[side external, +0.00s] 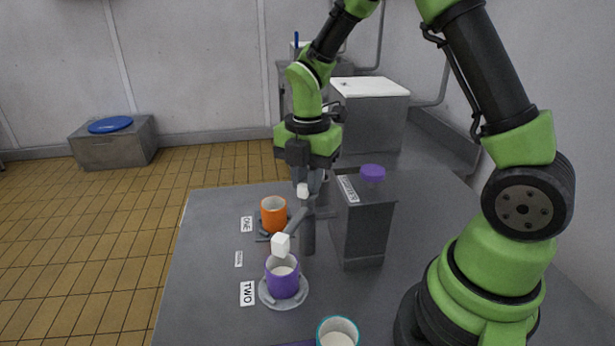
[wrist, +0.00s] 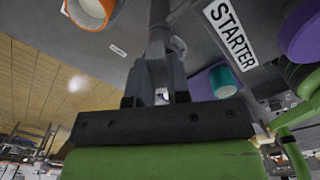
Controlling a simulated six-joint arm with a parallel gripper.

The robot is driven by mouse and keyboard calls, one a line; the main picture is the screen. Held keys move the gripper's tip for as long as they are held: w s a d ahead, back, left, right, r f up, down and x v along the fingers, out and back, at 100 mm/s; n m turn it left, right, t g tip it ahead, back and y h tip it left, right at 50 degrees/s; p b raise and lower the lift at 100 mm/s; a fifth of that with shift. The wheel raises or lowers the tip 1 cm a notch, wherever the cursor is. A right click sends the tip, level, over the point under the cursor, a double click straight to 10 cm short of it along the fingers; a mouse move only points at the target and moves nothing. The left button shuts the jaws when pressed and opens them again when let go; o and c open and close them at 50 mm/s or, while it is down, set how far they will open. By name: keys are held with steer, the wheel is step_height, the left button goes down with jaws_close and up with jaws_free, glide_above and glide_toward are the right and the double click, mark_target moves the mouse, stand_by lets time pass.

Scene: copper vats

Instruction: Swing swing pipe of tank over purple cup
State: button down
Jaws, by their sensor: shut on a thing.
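The grey tank (side external: 362,228) has a purple lid (side external: 372,173) and a STARTER label (side external: 348,189). Its grey swing pipe (side external: 295,223) slants toward the front left. A white block (side external: 281,245) at the pipe's low end appears just above the purple cup (side external: 283,281); exact alignment is hard to judge. The cup stands upright on a grey saucer (side external: 299,298). My gripper (side external: 308,188) points down and is shut on the swing pipe near its upper part. In the wrist view the pipe (wrist: 158,45) runs up from between the fingers (wrist: 160,95). The purple cup is not seen there.
An orange cup (side external: 273,212) stands behind the purple cup, near the ONE label (side external: 246,224). The TWO label (side external: 247,293) lies beside the saucer. A teal-rimmed cup (side external: 338,333) stands at the front. The table's left side (side external: 205,260) is clear.

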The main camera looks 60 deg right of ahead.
steer(key=c, duration=1.1)
jaws_free()
step_height(320, 180, up, 10)
steer(key=s+a+r+m+t, duration=0.2)
steer(key=s+m, duration=0.3)
steer(key=m, duration=0.3)
steer(key=s+a+r+m+t+y, duration=0.1)
steer(key=s+m, duration=0.3)
steer(key=m, duration=0.4)
steer(key=s+a+r+m+t+y, duration=0.1)
steer(key=s+a+r+m+t, duration=0.2)
steer(key=m, duration=0.5)
steer(key=shift+s+a+r+t, duration=0.15)
steer(key=shift+s+t, duration=0.15)
steer(key=shift+s, duration=0.4)
steer(key=shift+s+d+r+t, duration=0.1)
steer(key=shift+s+t, duration=0.2)
steer(key=shift+s, duration=0.35)
